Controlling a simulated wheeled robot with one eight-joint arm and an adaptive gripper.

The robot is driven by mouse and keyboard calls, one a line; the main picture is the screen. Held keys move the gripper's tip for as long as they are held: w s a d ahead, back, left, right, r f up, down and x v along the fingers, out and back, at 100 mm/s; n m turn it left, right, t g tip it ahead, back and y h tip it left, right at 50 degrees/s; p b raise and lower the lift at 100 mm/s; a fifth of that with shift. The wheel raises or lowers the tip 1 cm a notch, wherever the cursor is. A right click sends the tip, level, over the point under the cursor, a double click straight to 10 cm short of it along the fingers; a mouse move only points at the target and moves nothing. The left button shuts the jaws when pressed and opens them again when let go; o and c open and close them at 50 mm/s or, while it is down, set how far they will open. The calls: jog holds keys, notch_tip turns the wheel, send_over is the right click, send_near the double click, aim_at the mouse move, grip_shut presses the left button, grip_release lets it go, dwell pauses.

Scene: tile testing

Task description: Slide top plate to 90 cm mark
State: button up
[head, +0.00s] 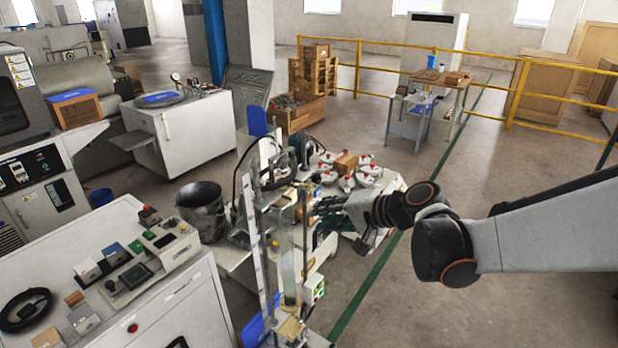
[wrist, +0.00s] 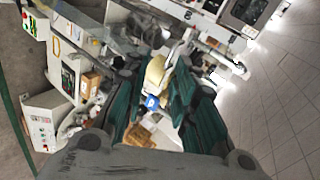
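A vertical test stand with a pale marked scale (head: 258,265) stands in the middle of the head view. A clear upright tube (head: 288,265) is beside it. I cannot make out the top plate or read the scale's marks. My gripper (head: 322,208) reaches in from the right, close to the upper part of the stand; its tips are partly lost among the equipment. In the wrist view, the teal-padded fingers of my gripper (wrist: 157,75) are spread apart. A cream part (wrist: 155,72) and a small blue part (wrist: 152,102) show in the gap, with no clear contact.
A dark bucket (head: 202,210) stands left of the stand. A white bench with control boxes (head: 170,235) fills the lower left. White-and-red fittings (head: 362,172) crowd the table behind my gripper. Open floor (head: 440,310) lies at the lower right.

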aim_at(287, 204)
jog(key=shift+m+t+y, duration=0.3)
jog(key=shift+m+y, duration=0.4)
jog(key=shift+y, duration=0.2)
jog(key=x, duration=0.4)
jog(key=w+d+b+x, duration=0.1)
jog(key=x, duration=0.4)
jog(key=w+b+x, duration=0.1)
jog(key=x, duration=0.4)
jog(key=shift+d+r, duration=0.15)
jog(key=shift+d, duration=0.05)
grip_shut()
jog(key=shift+f+b, duration=1)
jog(key=shift+o, duration=0.2)
grip_release()
jog(key=shift+r, duration=0.1)
